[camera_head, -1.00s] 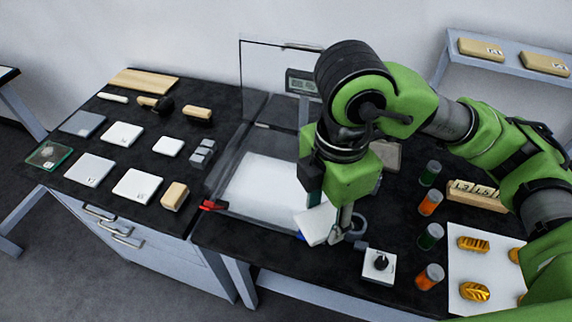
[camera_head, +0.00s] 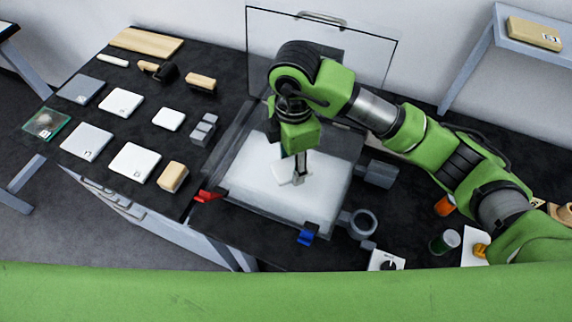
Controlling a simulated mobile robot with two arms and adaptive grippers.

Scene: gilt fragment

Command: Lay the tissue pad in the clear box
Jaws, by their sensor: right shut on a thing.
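My right gripper (camera_head: 298,178) is shut on a small white pad (camera_head: 282,173), which I take for the tissue pad. It holds the pad over the white floor of the clear box (camera_head: 264,216), within the outline of its walls. The pad looks tilted, and its far part is partly hidden by the gripper. I cannot tell whether it touches the floor. The box's clear lid (camera_head: 375,65) stands open at the back. My left gripper is not in view.
Left of the box lie several white and grey pads (camera_head: 134,163), a wooden block (camera_head: 173,176) and brushes. A grey ring (camera_head: 363,222) and a knob box (camera_head: 386,261) stand at right.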

